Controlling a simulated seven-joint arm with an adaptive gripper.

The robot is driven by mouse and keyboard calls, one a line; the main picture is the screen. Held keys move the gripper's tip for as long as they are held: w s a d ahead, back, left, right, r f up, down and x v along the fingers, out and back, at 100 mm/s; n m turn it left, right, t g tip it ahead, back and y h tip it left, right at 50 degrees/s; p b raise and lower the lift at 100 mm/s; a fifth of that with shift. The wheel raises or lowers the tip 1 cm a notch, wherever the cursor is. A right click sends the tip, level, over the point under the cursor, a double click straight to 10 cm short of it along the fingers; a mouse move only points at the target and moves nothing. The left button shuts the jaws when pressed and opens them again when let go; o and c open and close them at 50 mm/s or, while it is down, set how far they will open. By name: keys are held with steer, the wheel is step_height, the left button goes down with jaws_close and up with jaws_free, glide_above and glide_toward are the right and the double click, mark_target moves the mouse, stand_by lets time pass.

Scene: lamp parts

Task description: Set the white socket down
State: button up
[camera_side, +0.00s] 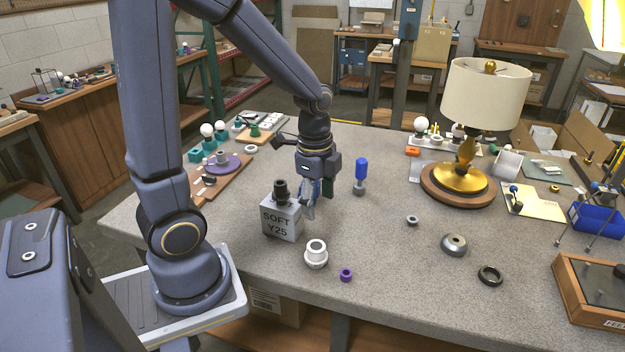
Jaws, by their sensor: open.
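The white socket (316,254) stands upright on the grey table near its front edge, with its round opening facing up. My gripper (318,203) is open and points down, behind the white socket and just right of the grey box marked SOFT Y25 (282,220). The gripper and the socket look apart. I cannot tell whether anything sits between the fingers, as they are small and partly overlapped.
A blue-handled tool (361,175) stands right of my gripper. A purple ring (346,274), small grey ring (412,220), metal dome (454,244) and black ring (490,275) lie on the table (390,285). An assembled lamp (465,165) stands at the back right.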

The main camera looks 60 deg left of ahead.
steer(key=s+d+r+n+t, duration=0.2)
steer(key=s+d+r+n, duration=0.1)
steer(key=r+n, duration=0.3)
steer(key=s+d+r+n+t, duration=0.3)
steer(key=s+r+n, duration=0.1)
steer(key=r, duration=0.3)
steer(key=shift+n, duration=0.9)
